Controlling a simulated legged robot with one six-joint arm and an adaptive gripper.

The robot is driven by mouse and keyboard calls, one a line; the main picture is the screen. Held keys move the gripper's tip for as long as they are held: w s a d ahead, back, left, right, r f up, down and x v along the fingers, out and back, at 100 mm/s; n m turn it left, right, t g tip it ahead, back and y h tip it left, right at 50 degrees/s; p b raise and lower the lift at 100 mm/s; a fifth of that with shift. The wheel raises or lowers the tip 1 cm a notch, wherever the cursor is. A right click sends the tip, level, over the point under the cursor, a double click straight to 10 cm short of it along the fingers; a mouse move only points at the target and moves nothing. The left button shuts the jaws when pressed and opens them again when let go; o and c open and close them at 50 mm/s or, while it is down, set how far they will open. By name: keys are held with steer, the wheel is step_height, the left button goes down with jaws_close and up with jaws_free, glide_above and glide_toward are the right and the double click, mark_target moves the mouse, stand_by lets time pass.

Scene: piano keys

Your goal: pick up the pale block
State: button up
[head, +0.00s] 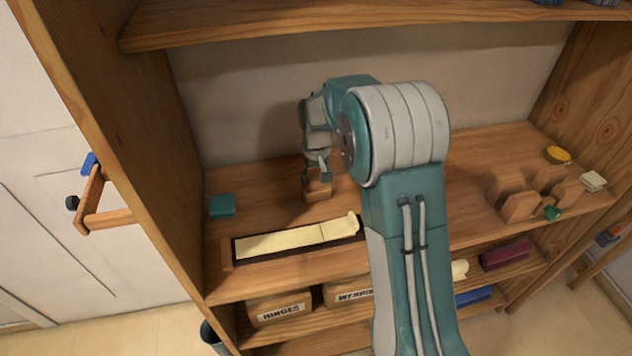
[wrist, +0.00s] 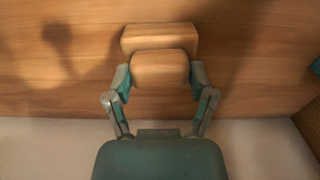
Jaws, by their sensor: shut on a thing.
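My gripper (head: 317,178) reaches down to the left part of the middle shelf. It is shut on a light wooden block (head: 318,193). In the wrist view the block (wrist: 159,69) sits between the two fingertips (wrist: 159,78). A second light wooden face (wrist: 160,38) shows just beyond it; I cannot tell whether it is a separate block or part of the same one. The wood is light brown. In the head view the block is low over or on the shelf board; contact with the board is unclear.
A dark tray (head: 228,254) with long cream keys lies in front. A teal block (head: 222,205) is at the left. Wooden pieces (head: 520,206), a yellow round thing (head: 557,155) and a cream block (head: 593,181) are at the right. An upper shelf (head: 230,25) overhangs.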

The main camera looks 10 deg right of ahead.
mark_target(316, 177)
step_height(316, 177, up, 3)
steer(key=shift+r, duration=0.1)
steer(key=s+d+r, duration=0.1)
steer(key=s+r, duration=0.8)
steer(key=s, duration=0.5)
steer(key=shift+d+r, duration=0.15)
steer(key=shift+r, duration=0.2)
steer(key=o, duration=0.5)
steer(key=shift+c, duration=0.9)
steer(key=shift+w+d+f, duration=0.1)
steer(key=shift+d+f, duration=0.05)
steer(key=shift+f, duration=1.2)
steer(key=shift+w+d+f, duration=0.1)
steer(key=shift+f, duration=1.2)
steer(key=shift+w+d+f, duration=0.1)
steer(key=shift+d+f, duration=0.05)
steer(key=shift+f, duration=1.2)
